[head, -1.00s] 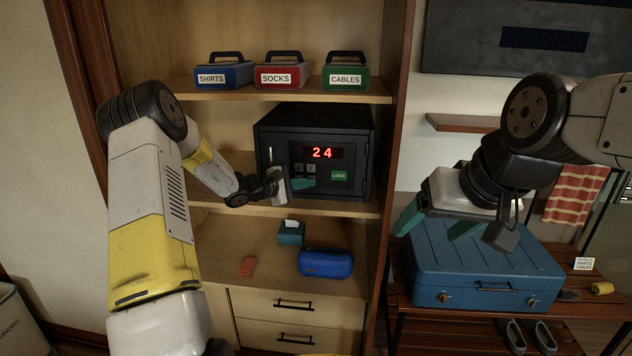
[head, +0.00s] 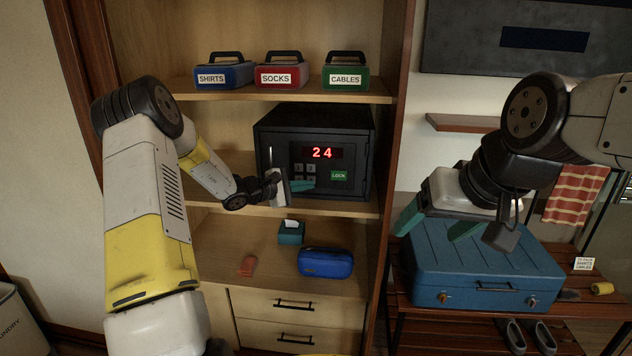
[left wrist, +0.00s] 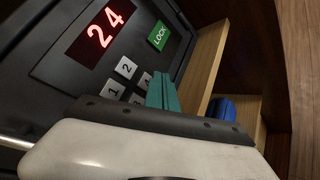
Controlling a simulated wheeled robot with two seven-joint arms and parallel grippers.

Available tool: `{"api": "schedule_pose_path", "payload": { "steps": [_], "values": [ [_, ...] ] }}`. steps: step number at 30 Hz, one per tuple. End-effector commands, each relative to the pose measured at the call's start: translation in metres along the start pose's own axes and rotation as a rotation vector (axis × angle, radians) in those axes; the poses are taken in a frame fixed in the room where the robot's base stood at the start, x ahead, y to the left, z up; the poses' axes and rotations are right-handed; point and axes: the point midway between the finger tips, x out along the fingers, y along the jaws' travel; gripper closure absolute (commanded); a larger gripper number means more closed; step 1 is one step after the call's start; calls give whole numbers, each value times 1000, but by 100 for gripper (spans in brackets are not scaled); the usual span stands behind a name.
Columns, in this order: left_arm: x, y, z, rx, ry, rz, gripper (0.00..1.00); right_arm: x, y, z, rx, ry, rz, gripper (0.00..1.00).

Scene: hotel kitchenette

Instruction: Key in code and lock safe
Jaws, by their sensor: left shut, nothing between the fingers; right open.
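A black safe (head: 345,188) stands on the middle shelf with its door shut. Its red display (head: 322,153) reads 24, and the same display shows in the left wrist view (left wrist: 95,34). A green LOCK button (head: 339,176) sits at the lower right of the panel; it also shows in the left wrist view (left wrist: 159,36). Number keys (left wrist: 121,78) lie below the display, some hidden by my gripper. My left gripper (head: 303,186) is shut and empty, its teal fingertips close to the keypad; contact cannot be told. My right gripper (head: 436,223) is open and empty above a blue suitcase (head: 480,256).
Boxes labelled shirts (head: 224,75), socks (head: 283,76) and cables (head: 346,76) stand on the shelf above. A tissue box (head: 291,233) and a blue pouch (head: 326,263) lie on the shelf below. A small card (head: 584,264) stands right of the suitcase.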

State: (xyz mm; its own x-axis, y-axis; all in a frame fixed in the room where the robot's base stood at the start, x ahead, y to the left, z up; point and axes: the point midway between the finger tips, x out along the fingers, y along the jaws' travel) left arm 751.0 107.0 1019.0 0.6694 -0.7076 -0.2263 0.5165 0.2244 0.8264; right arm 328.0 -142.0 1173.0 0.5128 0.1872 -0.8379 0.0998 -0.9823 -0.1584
Motion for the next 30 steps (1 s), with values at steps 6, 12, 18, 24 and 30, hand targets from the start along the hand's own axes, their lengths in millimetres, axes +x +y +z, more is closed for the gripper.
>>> {"api": "schedule_pose_path", "payload": {
  "steps": [6, 12, 18, 24, 30],
  "values": [
    [-9, -6, 7, 1, 0, -1, 100, 0, 0, 0, 0, 0, 0, 26],
    [-23, -17, 17, -1, 1, -1, 100, 0, 0, 0, 0, 0, 0, 26],
    [-33, -24, 24, 0, 0, -1, 100, 0, 0, 0, 0, 0, 0, 26],
    [-35, -26, 26, 1, 0, -1, 100, 0, 0, 0, 0, 0, 0, 26],
    [-35, -26, 25, 0, 0, -1, 100, 0, 0, 0, 0, 0, 0, 26]
  ]
}}
